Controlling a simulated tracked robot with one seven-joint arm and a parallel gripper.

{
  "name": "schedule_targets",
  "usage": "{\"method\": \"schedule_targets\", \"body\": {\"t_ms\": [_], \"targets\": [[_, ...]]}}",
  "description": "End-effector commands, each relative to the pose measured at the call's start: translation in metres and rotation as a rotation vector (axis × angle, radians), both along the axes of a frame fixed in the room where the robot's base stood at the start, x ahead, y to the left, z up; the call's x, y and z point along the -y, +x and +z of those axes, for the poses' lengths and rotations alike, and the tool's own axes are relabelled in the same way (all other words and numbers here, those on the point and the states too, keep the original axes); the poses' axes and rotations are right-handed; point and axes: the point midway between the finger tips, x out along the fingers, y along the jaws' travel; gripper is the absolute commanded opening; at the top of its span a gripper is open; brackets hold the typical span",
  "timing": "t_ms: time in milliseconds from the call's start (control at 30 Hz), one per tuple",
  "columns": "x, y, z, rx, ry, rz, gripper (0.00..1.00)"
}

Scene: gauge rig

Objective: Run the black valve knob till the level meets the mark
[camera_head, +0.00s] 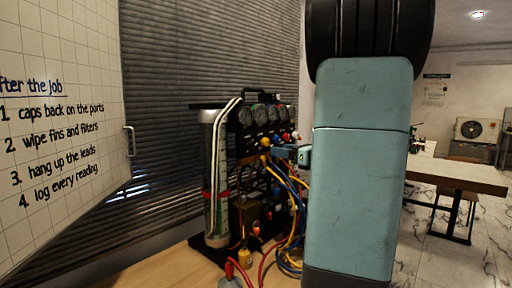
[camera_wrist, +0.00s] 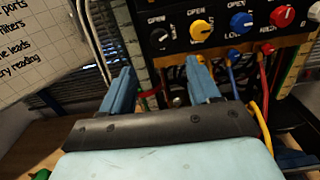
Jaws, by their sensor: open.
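The black valve knob (camera_wrist: 158,38) is at the left end of a row of knobs on the dark panel in the wrist view. My gripper (camera_wrist: 162,78) is open, its two blue fingers apart with nothing between them. The fingers show below the black knob and do not touch it in this view. In the head view my gripper (camera_head: 289,152) is at the right of the rig, partly hidden by my arm. A clear upright tube (camera_head: 212,150) stands at the rig's left, with a red band (camera_head: 221,194) low on it. I cannot make out the liquid level.
Round gauges (camera_head: 264,113) top the rig. Coloured hoses (camera_head: 290,215) hang at its front right. A whiteboard (camera_head: 60,110) stands at left.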

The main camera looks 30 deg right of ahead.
Motion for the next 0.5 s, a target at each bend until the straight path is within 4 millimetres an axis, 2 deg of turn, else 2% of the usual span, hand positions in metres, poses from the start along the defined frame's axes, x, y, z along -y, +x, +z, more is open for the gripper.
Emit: {"method": "schedule_targets", "body": {"t_ms": [500], "targets": [[-0.031,0.084,-0.001,0.001,-0.002,0.003,0.61]]}}
